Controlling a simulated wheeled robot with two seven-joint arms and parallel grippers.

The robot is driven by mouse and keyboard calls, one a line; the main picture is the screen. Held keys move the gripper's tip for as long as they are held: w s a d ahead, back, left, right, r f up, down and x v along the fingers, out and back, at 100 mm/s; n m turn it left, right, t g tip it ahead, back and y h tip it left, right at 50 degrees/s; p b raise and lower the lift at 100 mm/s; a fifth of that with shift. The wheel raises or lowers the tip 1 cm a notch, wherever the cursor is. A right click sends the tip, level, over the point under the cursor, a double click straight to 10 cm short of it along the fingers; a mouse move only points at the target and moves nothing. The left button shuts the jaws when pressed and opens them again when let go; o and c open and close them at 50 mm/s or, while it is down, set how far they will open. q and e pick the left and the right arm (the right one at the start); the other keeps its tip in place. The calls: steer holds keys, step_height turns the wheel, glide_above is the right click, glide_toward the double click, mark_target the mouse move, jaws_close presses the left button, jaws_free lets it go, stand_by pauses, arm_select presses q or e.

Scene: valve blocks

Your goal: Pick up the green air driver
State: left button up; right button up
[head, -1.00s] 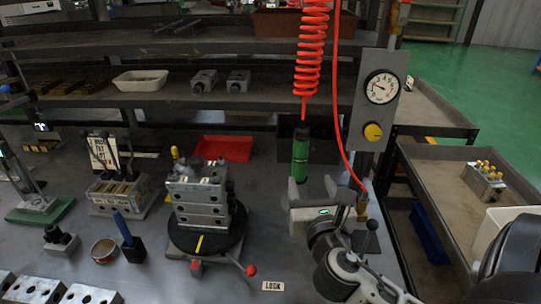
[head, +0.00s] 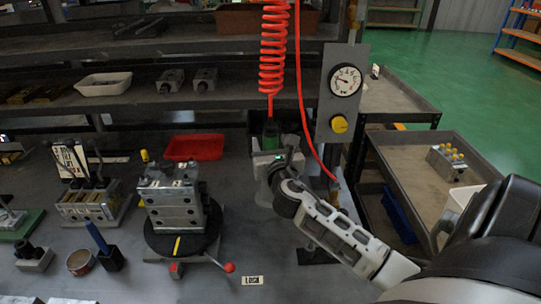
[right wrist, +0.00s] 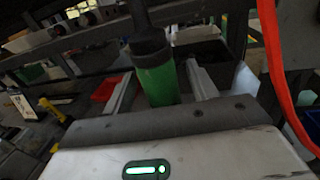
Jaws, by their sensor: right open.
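The green air driver (head: 270,133) hangs upright from a red coiled hose, in front of the shelf. In the right wrist view the driver (right wrist: 157,84) shows its dark top and green body. My right gripper (right wrist: 158,90) is open, with one finger on each side of the driver's green body. I cannot tell whether either finger touches it. In the head view the right gripper (head: 265,162) covers the driver's lower part. My left gripper is not in view.
The red hose (head: 272,50) coils above the driver. A panel with a gauge (head: 345,80) and yellow knob stands to its right. A red tray (head: 194,147) lies behind, and valve blocks on a turntable (head: 180,240) stand left. A cart (head: 420,165) is at right.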

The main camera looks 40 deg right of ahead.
steer(key=shift+w+d, duration=0.1)
steer(key=shift+w, duration=0.1)
jaws_close()
steer(key=shift+r, duration=0.25)
